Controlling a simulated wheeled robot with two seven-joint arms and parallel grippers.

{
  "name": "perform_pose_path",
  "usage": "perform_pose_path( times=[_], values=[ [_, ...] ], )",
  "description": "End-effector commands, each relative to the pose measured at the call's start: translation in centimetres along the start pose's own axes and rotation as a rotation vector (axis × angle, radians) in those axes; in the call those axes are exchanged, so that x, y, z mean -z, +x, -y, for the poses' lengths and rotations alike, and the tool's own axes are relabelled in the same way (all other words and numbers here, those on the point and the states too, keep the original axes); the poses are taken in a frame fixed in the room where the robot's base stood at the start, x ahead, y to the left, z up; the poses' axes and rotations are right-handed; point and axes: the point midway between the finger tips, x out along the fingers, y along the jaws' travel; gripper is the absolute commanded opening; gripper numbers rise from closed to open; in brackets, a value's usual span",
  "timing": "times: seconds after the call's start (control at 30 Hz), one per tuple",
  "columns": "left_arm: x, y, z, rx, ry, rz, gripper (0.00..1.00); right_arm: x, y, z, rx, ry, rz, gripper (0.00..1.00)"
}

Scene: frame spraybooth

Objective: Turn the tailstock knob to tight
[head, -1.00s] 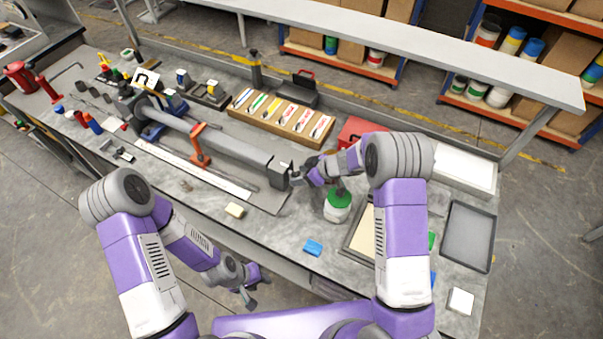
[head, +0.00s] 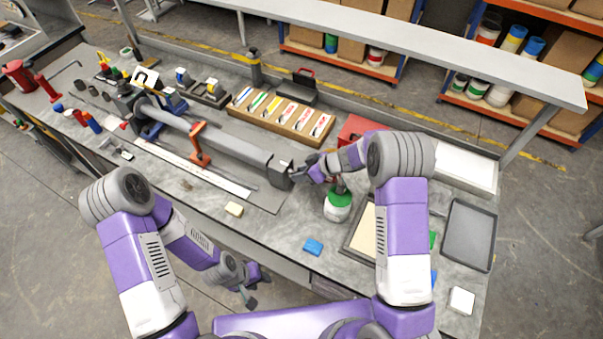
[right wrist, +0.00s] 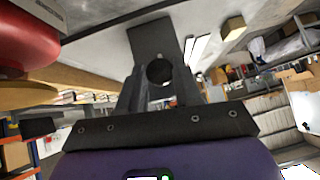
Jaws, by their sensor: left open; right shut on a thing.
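The long grey bar fixture lies along the bench, and its boxy tailstock (head: 279,166) is at the right end. My right gripper (head: 298,174) is at the end face of the tailstock, shut on the knob. The right wrist view shows the dark round knob (right wrist: 159,72) between the two fingers, in front of the grey tailstock (right wrist: 153,38). The knob is mostly hidden in the head view, and I cannot read any tight mark. My left gripper (head: 257,289) is open and empty, low in front of the bench edge.
A white jar with a green lid (head: 338,205) stands close below my right gripper. A red box (head: 362,130) is behind my right forearm. An orange clamp (head: 199,145) stands along the bar.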

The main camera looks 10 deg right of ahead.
Motion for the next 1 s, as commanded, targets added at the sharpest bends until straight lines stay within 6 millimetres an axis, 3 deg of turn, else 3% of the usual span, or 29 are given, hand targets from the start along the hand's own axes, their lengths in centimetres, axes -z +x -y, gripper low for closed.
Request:
perform_pose_path(
  times=[0.6, 1.0],
  values=[
    [0.2, 5.1, 1.9, 0.000, 0.000, 0.000, 0.43, -0.5, 0.4, -0.8, 0.294, 0.295, -0.002, 0.03],
    [0.3, 6.6, 2.5, 0.000, 0.000, 0.000, 0.43, -0.3, 0.2, -0.8, 0.389, 0.390, 0.000, 0.03]
  ],
)
